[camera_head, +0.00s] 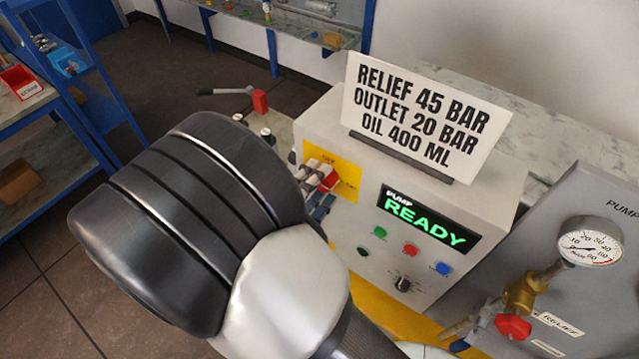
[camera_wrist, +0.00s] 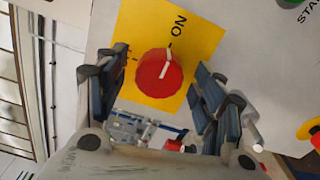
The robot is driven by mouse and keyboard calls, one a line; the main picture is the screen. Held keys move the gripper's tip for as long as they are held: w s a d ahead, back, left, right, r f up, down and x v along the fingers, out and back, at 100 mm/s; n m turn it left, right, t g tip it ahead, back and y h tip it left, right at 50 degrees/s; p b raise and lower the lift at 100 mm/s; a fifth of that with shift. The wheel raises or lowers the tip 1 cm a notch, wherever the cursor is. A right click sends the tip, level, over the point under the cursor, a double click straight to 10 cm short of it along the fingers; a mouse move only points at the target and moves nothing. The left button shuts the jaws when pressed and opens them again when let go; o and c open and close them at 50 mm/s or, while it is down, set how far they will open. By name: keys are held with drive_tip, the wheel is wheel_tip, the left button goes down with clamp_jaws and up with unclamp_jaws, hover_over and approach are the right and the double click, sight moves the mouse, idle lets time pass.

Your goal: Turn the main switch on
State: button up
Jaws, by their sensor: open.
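The main switch is a red round knob (camera_wrist: 157,82) on a yellow plate (camera_wrist: 150,28) on the front of the pump control box. In the wrist view its white mark points up toward the tick beside the word ON. My gripper (camera_wrist: 162,68) is open, with one finger on each side of the knob. Gaps show between the fingers and the knob in that picture; contact cannot be told. In the head view my gripper (camera_head: 319,182) is at the yellow plate (camera_head: 347,177), partly covering the red knob (camera_head: 331,181).
The control box (camera_head: 455,205) has a green "PUMP READY" display (camera_head: 427,219), coloured buttons and a black selector (camera_head: 402,284). A sign (camera_head: 425,115) stands on top. A gauge (camera_head: 590,242) and red-handled valve (camera_head: 513,325) are at the right. A blue shelf (camera_head: 75,65) is at left.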

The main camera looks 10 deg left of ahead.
drive_tip(key=v, duration=1.1)
drive_tip(key=shift+s, duration=0.25)
